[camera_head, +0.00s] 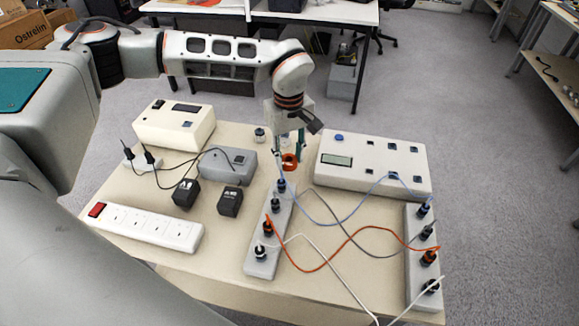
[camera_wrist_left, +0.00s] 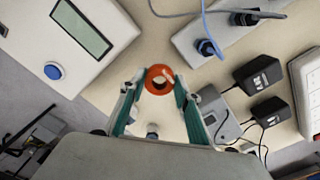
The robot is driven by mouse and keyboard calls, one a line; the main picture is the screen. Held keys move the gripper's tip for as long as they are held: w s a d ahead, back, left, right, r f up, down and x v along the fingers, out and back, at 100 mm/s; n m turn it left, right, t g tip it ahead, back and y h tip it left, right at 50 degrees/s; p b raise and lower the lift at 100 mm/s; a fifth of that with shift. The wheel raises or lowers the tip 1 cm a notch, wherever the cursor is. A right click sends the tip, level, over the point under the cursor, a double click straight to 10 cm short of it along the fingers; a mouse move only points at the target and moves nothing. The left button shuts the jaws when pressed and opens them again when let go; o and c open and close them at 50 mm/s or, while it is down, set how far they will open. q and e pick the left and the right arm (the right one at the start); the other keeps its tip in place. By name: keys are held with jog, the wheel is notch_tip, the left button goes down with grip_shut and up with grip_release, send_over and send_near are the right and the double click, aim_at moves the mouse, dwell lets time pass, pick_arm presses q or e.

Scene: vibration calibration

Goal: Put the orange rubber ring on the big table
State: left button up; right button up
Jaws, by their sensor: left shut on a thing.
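The orange rubber ring (camera_wrist_left: 160,68) sits between the fingertips of my left gripper (camera_wrist_left: 156,88) in the left wrist view. The gripper is shut on it. In the head view the ring (camera_head: 290,161) hangs at the tips of my left gripper (camera_head: 290,152), over the beige table (camera_head: 222,242) near its middle. The gap between ring and table top is hard to judge. The hole of the ring faces the wrist camera. My right gripper is not in view.
A white box with a display (camera_head: 372,162) stands right of the gripper, a grey box (camera_head: 228,162) left. A socket strip (camera_head: 262,250) with cables lies in front. A white power strip (camera_head: 150,228) lies at left. Another white table (camera_head: 340,14) stands behind.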

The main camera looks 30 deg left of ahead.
aim_at(289, 160)
pick_arm(q)
jog(key=shift+f+b, duration=0.3)
jog(key=shift+f, duration=1.75)
jog(key=o, duration=0.9)
jog(key=shift+f, duration=0.15)
jog(key=shift+o, duration=0.2)
